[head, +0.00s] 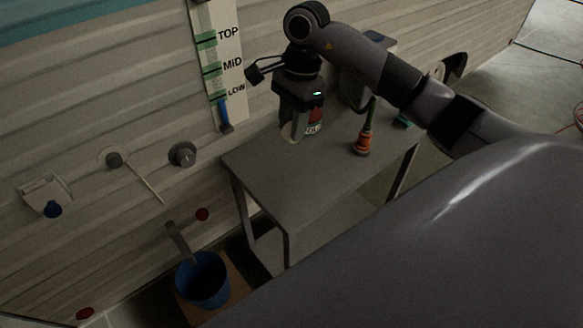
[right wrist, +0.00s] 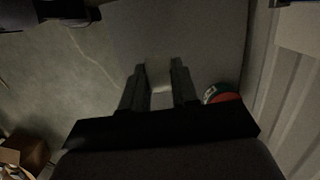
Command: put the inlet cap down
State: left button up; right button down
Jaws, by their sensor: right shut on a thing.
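My right gripper (head: 295,134) points down over the grey side table (head: 285,185), near its wall-side edge. In the right wrist view its two dark fingers (right wrist: 159,88) are shut on a small pale thing between them, the inlet cap (right wrist: 159,75) as far as I can tell. Its shape is mostly hidden. I cannot tell whether it touches the tabletop. My left gripper is not in view.
A red, white and green can (head: 315,121) stands close beside the gripper; it also shows in the right wrist view (right wrist: 224,96). An orange plug (head: 363,142) is farther right on the table. The table's front is clear. A blue bucket (head: 203,282) is below.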

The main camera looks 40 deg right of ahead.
notch_tip(320, 180, down, 9)
jog(key=shift+r, duration=0.2)
jog(key=shift+f+b, duration=0.3)
jog(key=shift+f, duration=1.65)
jog(key=shift+f, duration=0.25)
jog(key=c, duration=0.8)
grip_release()
jog(key=shift+r, duration=0.1)
jog(key=shift+c, duration=0.2)
